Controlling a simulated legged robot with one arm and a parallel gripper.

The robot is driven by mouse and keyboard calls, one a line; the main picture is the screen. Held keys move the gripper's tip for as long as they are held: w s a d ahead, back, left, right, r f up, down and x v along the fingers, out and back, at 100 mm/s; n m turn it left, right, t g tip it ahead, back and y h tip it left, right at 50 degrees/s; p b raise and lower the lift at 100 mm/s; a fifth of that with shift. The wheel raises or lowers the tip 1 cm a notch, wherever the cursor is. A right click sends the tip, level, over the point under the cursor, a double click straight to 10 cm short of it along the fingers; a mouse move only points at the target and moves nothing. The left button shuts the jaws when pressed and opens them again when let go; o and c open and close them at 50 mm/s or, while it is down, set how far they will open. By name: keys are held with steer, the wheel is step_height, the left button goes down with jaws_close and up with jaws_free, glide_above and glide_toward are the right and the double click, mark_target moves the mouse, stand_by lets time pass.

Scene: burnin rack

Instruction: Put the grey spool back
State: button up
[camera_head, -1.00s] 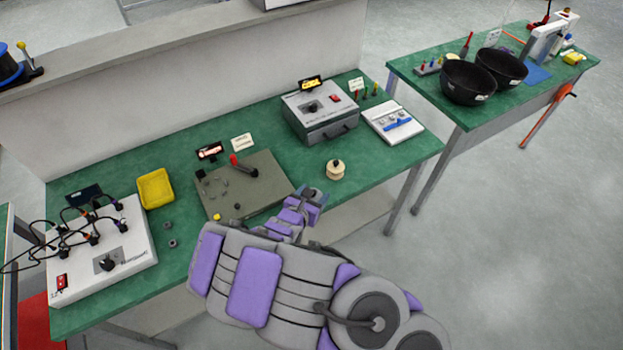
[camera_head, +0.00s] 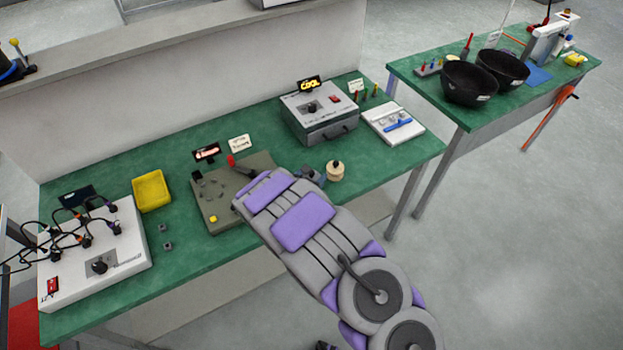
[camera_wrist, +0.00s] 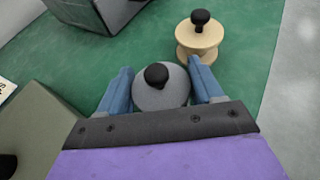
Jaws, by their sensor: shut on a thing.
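The grey spool (camera_wrist: 160,97), with a black knob on top, sits between the two blue fingers of my gripper (camera_wrist: 160,72) in the wrist view. My gripper is shut on it, and the spool looks upright. In the head view my gripper (camera_head: 312,175) is at the green bench, just left of a pale wooden spool, and my arm largely hides what it holds. The wooden spool (camera_head: 335,171) has a black knob; it stands just beyond the right finger in the wrist view (camera_wrist: 199,40), apart from the grey spool.
A grey-green plate (camera_head: 225,212) with small parts and a red-tipped lever lies left of my gripper. A grey box (camera_head: 318,118) and a white tray (camera_head: 392,125) stand behind. A yellow bin (camera_head: 151,190) and a wired white box (camera_head: 125,245) are farther left. Green bench surface (camera_head: 375,165) is free on the right.

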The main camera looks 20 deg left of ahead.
steer(key=shift+f, duration=0.1)
steer(key=o, duration=1.1)
steer(key=shift+o, duration=0.2)
steer(key=p+v, duration=0.2)
steer(key=v, duration=1)
steer(key=shift+p, duration=0.3)
